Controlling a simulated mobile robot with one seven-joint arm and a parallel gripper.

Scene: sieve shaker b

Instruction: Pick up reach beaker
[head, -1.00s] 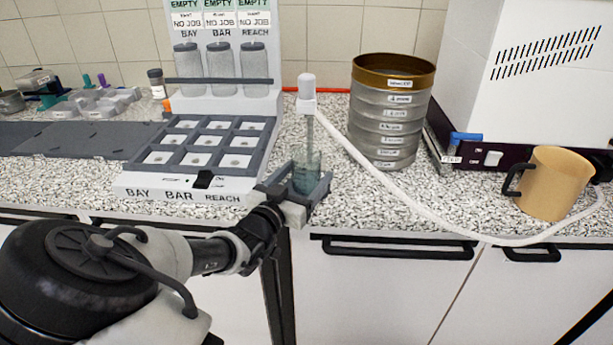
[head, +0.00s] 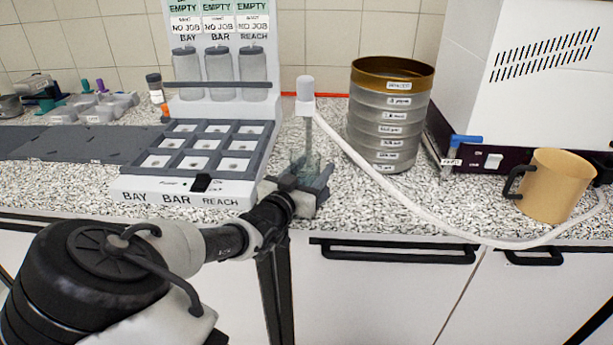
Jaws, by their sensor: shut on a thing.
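A small clear glass beaker (head: 305,161) stands near the front of the speckled worktop, just right of the tray's REACH column. My gripper (head: 308,183) reaches it from the front left and is shut on it. The fingers hide its lower part. I cannot tell whether its base touches the worktop. A white-capped upright nozzle (head: 306,95) with a thin stem comes down at the beaker, and I cannot tell whether it goes inside. No label on the beaker is readable.
The BAY/BAR/REACH tray (head: 185,198) is close on the left, with lidded jars (head: 253,73) behind. A white hose (head: 385,185) crosses the worktop to the right. A sieve stack (head: 385,125), a tan mug (head: 556,187) and a white machine (head: 530,75) stand right.

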